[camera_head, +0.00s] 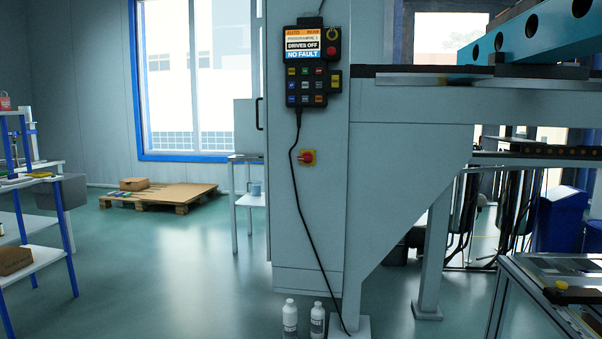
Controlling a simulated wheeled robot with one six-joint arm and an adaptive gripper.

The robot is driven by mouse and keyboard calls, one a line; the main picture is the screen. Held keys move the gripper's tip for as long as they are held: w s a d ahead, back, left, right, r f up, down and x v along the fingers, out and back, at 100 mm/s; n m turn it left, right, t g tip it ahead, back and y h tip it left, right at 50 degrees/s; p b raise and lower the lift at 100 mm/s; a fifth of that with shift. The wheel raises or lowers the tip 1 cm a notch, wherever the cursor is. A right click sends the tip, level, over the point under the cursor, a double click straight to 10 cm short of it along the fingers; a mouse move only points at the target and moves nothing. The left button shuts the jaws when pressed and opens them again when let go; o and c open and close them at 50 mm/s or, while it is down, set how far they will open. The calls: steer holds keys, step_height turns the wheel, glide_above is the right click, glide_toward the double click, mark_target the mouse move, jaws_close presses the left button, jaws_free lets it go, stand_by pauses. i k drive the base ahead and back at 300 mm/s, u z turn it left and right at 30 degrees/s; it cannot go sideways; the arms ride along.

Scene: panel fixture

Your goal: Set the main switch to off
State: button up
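The pendant has a lit screen reading "DRIVES OFF" and "NO FAULT", several coloured buttons and a red stop button (332,33). My gripper is not in view.
A black cable (301,205) hangs from the pendant just left of the switch. Two white bottles (290,318) stand on the floor by the cabinet foot. A blue-legged table (60,215) is at left, and a pallet (160,195) lies behind. The floor between is open.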

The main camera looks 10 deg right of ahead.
mark_target(307, 157)
steer(key=k, duration=1.15)
steer(key=u, duration=0.95)
steer(key=i, duration=1.3)
steer(key=u, duration=0.45)
steer(key=i, duration=1.35)
steer(key=z, duration=1.15)
steer(key=i, duration=0.8)
steer(key=z, duration=0.9)
